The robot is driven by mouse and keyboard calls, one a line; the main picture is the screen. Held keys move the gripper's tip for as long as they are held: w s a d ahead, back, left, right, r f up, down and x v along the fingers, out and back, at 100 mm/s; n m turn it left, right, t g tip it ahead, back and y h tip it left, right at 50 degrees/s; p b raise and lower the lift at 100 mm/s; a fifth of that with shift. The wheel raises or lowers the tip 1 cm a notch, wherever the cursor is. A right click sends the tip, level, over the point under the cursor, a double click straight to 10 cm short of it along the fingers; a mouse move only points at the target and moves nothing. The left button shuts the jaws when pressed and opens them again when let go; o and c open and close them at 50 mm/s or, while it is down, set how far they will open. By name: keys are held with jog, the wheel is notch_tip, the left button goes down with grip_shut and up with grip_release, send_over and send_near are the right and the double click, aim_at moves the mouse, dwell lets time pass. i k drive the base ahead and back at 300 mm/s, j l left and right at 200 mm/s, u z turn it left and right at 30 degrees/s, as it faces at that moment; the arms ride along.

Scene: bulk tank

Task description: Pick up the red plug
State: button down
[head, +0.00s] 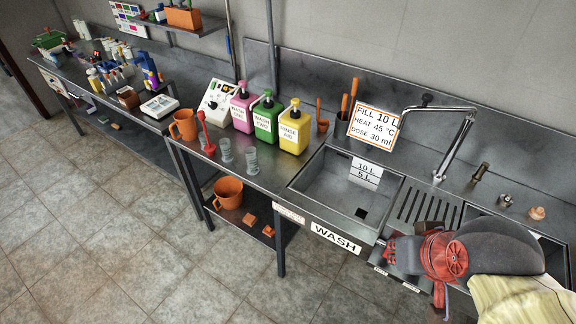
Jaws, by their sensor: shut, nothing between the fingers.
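My gripper (391,251), with red and dark parts, is at the lower right in the head view, in front of and over the sink counter's front edge. It is shut, and I see nothing held in it. A small orange-pink knob-like piece (537,213) stands on the counter's back ledge at the far right, apart from my gripper and behind it. I cannot tell whether it is the red plug. No other piece is clearly a red plug. My arm hides part of the right sink and the counter's front.
The wash sink (330,190) is empty, with a dark square drain. A tall tap (460,145) rises behind the drainboard (425,208). Pink, green and yellow bottles (294,130), an orange jug (184,125) and clear beakers (225,150) stand left. The floor (150,240) in front is clear.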

aim_at(210, 149)
jog(key=i+j+u, duration=0.4)
jog(key=j, duration=0.25)
jog(key=i+j+u, duration=0.4)
jog(key=i, duration=0.3)
